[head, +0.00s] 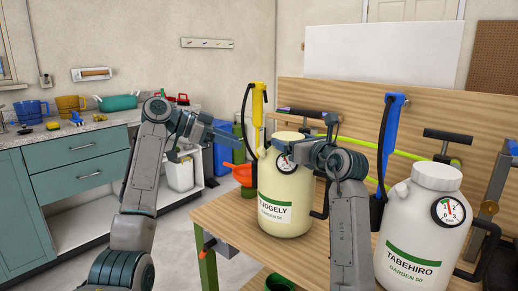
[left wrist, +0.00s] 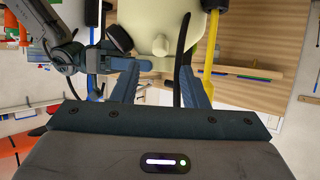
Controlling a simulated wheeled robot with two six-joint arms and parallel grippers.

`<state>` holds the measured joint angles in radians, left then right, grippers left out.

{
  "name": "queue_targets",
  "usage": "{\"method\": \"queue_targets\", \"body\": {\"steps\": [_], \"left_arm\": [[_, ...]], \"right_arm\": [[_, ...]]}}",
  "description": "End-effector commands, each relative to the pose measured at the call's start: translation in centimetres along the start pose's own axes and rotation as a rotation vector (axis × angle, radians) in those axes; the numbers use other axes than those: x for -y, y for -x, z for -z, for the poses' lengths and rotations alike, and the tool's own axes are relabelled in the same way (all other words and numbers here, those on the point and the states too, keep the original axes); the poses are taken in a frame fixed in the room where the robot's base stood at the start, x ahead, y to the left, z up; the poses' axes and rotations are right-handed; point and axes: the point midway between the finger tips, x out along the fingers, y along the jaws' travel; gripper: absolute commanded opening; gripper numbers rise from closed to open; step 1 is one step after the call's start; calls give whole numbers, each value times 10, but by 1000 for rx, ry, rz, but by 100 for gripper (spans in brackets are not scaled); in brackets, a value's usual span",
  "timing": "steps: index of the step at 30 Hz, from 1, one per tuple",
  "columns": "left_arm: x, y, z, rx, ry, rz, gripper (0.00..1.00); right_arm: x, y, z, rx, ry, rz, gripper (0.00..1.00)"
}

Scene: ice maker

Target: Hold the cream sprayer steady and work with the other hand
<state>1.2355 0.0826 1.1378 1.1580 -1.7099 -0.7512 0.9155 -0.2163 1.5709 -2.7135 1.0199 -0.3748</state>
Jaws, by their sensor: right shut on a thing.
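The cream sprayer (head: 280,200) stands upright on the wooden bench, with a round gauge (head: 285,162) and a yellow wand (head: 258,105) with a black hose at its left. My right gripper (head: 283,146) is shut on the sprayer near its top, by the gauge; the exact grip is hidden. My left gripper (head: 203,140) is open, left of the sprayer and apart from its body. In the left wrist view, its fingers (left wrist: 160,90) are spread toward the cream sprayer (left wrist: 155,35). The black hose (left wrist: 182,50) shows close to the right finger; contact is unclear.
A white sprayer (head: 420,235) with a blue wand (head: 390,125) stands at the right of the bench (head: 240,265). A teal cabinet (head: 75,170) with a cluttered counter stands at the left.

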Motion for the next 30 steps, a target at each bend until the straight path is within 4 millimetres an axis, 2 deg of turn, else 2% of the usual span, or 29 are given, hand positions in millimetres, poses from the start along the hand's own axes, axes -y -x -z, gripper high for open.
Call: {"method": "queue_targets", "body": {"steps": [9,15,21,30], "left_arm": [[0,-46,-1,0,4,-1,40],[0,-68,-1,0,3,0,40],[1,-78,-1,0,3,3,40],[1,-79,-1,0,3,4,38]], "right_arm": [[0,0,0,-1,0,0,50],[0,0,0,-1,0,0,50],[0,0,0,-1,0,0,50],[0,0,0,-1,0,0,50]]}}
